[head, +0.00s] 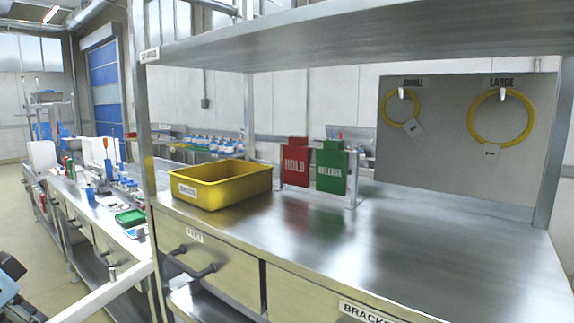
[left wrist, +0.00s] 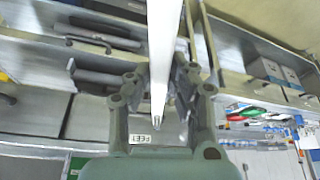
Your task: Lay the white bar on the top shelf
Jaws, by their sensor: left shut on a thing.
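The white bar (head: 103,293) shows at the lower left of the head view, slanting up to the right in front of the drawer unit. In the left wrist view the bar (left wrist: 164,40) runs lengthwise between the two fingers of my left gripper (left wrist: 163,88), which is shut on it. The top shelf (head: 350,35) is a steel board across the top of the head view, well above the bar. A small label sits on its left front corner. My right gripper is in neither view.
Below the top shelf is a steel worktop (head: 400,240) with a yellow bin (head: 222,190), a red HOLD card (head: 295,165) and a green RELEASE card (head: 331,169). A steel post (head: 142,110) stands at the left corner. Drawer handles (head: 190,265) stick out below.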

